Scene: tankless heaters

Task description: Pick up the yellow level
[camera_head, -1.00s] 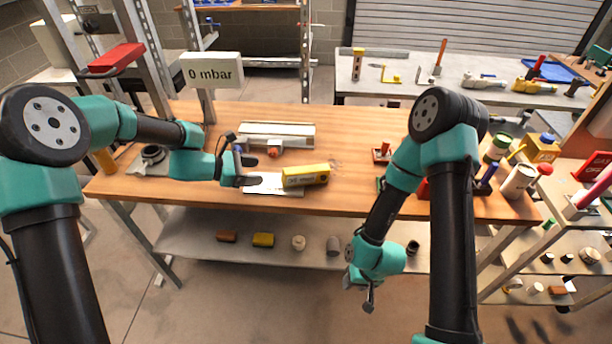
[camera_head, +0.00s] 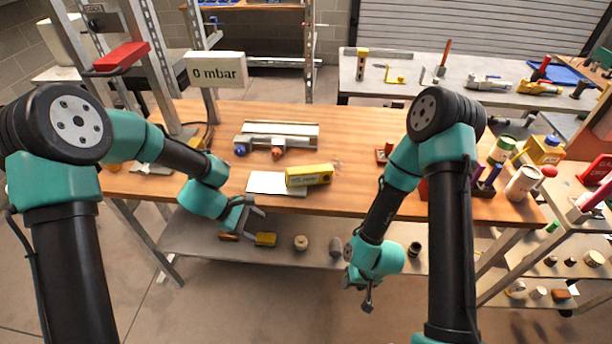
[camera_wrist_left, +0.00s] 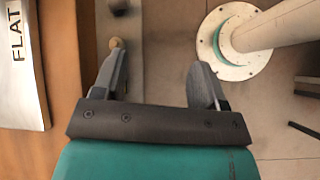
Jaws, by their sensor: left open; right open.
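The yellow level (camera_head: 309,175) is a block with dark lettering. It lies on the wooden workbench near the front edge, at the right end of a white sheet (camera_head: 268,183). My left gripper (camera_head: 254,218) is open and empty, in front of the bench edge, to the left of and nearer than the level. The left wrist view shows its spread fingers (camera_wrist_left: 160,85) with nothing between them; the level is not seen there. My right gripper (camera_head: 364,296) hangs low in front of the bench, right of the level, its fingers small in view.
A white card marked FLAT (camera_wrist_left: 20,60) shows in the left wrist view. A grey fixture with blue and red knobs (camera_head: 277,141) stands behind the level. Bench space (camera_head: 350,150) right of the level is clear.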

